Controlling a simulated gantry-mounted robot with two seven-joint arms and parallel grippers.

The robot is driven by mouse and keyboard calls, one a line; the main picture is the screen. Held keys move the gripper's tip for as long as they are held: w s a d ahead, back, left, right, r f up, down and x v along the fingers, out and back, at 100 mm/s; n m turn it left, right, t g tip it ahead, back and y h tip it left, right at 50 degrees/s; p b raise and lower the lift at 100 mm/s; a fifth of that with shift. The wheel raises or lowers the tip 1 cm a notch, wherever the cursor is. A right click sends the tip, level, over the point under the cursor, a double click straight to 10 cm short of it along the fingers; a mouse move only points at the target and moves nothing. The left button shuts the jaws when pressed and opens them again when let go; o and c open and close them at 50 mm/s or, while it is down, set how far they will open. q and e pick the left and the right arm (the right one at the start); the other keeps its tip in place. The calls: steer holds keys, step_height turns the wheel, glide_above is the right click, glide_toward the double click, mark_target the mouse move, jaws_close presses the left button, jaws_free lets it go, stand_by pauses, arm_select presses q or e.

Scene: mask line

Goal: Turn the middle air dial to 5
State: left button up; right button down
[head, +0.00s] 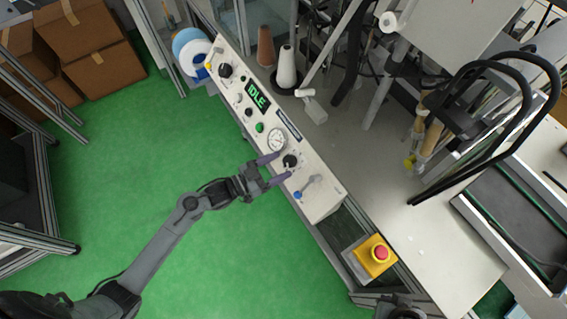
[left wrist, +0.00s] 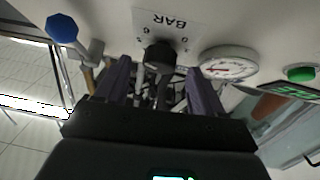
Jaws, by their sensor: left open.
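The black air dial (head: 290,160) sits on the sloped white control panel (head: 318,203), between the round pressure gauge (head: 277,140) and a lever with a blue tip. In the left wrist view the dial (left wrist: 159,55) stands below an upside-down BAR label (left wrist: 163,20) with small scale figures; its setting is too small to read. My left gripper (head: 284,165) is open, with its purple-grey fingers pointing at the panel on either side of the dial. In the left wrist view the fingers (left wrist: 160,72) show gaps to the dial, so they look apart from it.
The panel also holds a green IDLE display (head: 257,97), a green button (head: 259,127) and a blue-tipped lever (head: 298,195). A red emergency stop (head: 380,253) on a yellow box stands nearby. Thread cones (head: 287,68) stand behind the panel. The green floor is clear.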

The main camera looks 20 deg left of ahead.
mark_target(290, 161)
arm_select(q)
steer(key=shift+x, duration=1.2)
steer(key=c, duration=1.1)
steer(key=shift+o, duration=0.3)
steer(key=shift+s+d+r+n+p, duration=0.1)
steer(key=shift+r+n+p, duration=0.1)
steer(key=shift+n+p, duration=0.6)
steer(key=n+t+y+p, duration=0.1)
steer(key=n+y+p, duration=0.1)
steer(key=p, duration=0.1)
steer(key=n+t+y+p, duration=0.1)
steer(key=n+y+p, duration=0.1)
steer(key=n+p, duration=0.1)
steer(key=shift+s+d+r+n, duration=0.1)
steer(key=shift+d+r+n, duration=0.05)
steer(key=shift+d+n, duration=0.15)
steer(key=shift+f+n+y+p, duration=0.2)
steer(key=shift+n+y+p, duration=1.05)
steer(key=shift+n, duration=0.25)
